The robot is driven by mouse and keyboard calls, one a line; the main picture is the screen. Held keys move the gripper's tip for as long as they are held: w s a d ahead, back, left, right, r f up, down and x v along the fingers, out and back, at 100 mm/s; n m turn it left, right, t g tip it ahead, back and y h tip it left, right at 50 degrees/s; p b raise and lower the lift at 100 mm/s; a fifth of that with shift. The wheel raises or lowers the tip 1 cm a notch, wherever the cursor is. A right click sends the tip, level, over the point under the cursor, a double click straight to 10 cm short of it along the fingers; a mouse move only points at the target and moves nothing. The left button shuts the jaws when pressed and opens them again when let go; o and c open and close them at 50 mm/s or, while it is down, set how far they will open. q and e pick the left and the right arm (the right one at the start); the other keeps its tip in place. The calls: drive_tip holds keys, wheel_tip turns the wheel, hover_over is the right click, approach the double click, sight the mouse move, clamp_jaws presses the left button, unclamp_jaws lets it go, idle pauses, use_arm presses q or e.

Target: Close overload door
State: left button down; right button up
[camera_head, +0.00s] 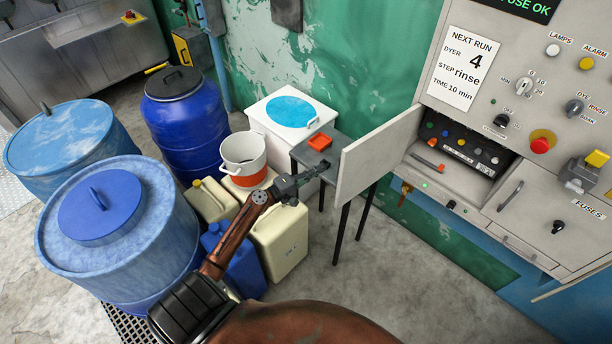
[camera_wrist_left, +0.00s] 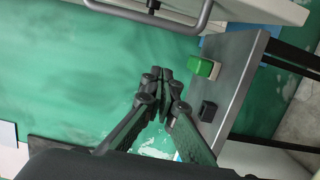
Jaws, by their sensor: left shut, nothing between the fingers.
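The overload door (camera_head: 375,152) is a pale panel standing wide open, sticking out from the grey control cabinet on the right. The opening beside it shows a dark recess (camera_head: 458,146) with several coloured buttons. My left gripper (camera_head: 321,168) is shut and empty, just left of the door's free edge; I cannot tell whether it touches. In the left wrist view the shut fingers (camera_wrist_left: 164,76) point toward a pale panel with a metal bar handle (camera_wrist_left: 160,17), which appears to be the door. My right gripper is out of view.
A small grey table (camera_head: 309,154) bearing a red-orange box (camera_head: 320,141) stands behind the gripper. A white bucket (camera_head: 243,153), jerrycans (camera_head: 282,235) and blue drums (camera_head: 118,235) crowd the left. Floor below the cabinet (camera_head: 400,270) is clear.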

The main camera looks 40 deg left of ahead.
use_arm(q)
drive_tip(key=d, duration=0.1)
drive_tip(key=d+p, duration=0.1)
drive_tip(key=d, duration=0.2)
drive_tip(key=shift+w+d+f+p, duration=0.1)
drive_tip(key=shift+w+d+p, duration=0.05)
drive_tip(key=shift+w+p, duration=0.25)
drive_tip(key=shift+s, duration=0.1)
